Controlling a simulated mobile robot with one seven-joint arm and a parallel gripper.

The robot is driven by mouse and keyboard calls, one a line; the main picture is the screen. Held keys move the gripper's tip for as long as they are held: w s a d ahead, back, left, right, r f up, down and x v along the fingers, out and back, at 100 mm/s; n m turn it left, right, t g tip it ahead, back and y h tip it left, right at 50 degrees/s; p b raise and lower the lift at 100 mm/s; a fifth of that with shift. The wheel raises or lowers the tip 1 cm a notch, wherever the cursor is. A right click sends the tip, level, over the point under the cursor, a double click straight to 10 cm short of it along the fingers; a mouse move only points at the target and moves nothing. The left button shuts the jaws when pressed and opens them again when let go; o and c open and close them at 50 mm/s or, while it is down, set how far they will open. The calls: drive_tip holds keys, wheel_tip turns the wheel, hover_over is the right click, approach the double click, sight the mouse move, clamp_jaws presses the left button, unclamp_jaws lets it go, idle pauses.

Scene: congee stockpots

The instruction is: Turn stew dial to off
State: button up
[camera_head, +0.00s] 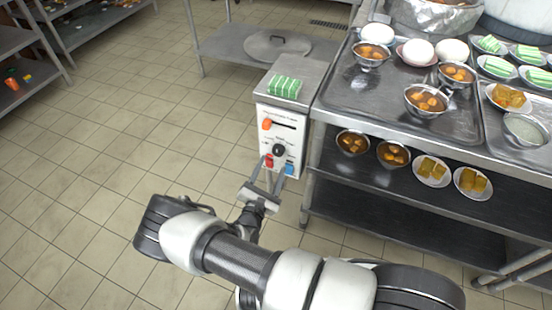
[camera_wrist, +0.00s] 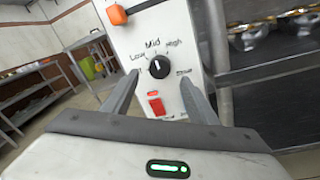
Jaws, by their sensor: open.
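The black dial (camera_head: 278,150) is on the white front panel of the box (camera_head: 290,115) beside the steel counter. In the wrist view the dial (camera_wrist: 159,67) has Low, Mid and High marked around its top and a smaller blurred label at its lower right. A pale mark shows on the knob, but I cannot tell its exact setting. My gripper (camera_head: 266,174) is open in front of the panel. In the wrist view its fingers (camera_wrist: 150,78) stand apart on either side of the dial, with nothing between them gripped.
An orange knob (camera_wrist: 117,14) is above the dial, and a red switch (camera_wrist: 156,104) is below it. A green-striped block (camera_head: 284,87) lies on the box. The steel counter (camera_head: 330,95) with bowls and plates is close on the right. Open tiled floor lies left.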

sight(277, 154)
drive_tip(key=b+x, duration=0.1)
drive_tip(key=x, duration=0.5)
drive_tip(key=c, duration=1.1)
drive_tip(key=shift+o, duration=0.2)
